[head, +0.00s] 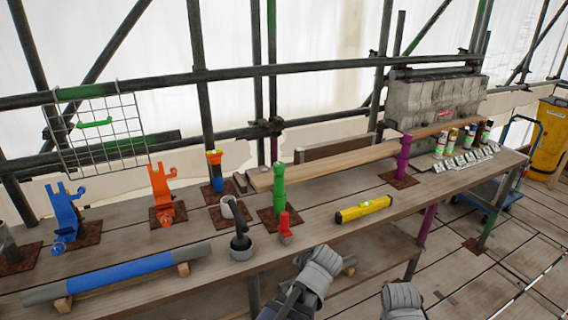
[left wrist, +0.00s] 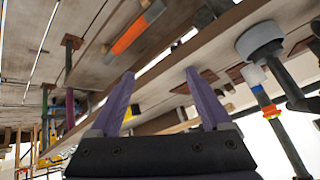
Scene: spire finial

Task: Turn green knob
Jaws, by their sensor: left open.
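A green post (head: 279,190) stands upright on a rusty plate at the middle of the bench. A green bar (head: 95,123) is on the wire rack at the left. I cannot make out a separate green knob on either. In the left wrist view my left gripper (left wrist: 160,72) has two purple fingers spread apart with nothing held between them. In the head view the grey end of my left arm (head: 318,268) is in front of the bench edge, right of and nearer than the green post. My right gripper (head: 402,300) shows as a grey shape at the bottom; its fingers are hidden.
Blue (head: 66,212) and orange (head: 160,190) clamps stand at the left. A blue-grey pipe (head: 120,275) lies along the front. Scaffold tubes cross behind the bench.

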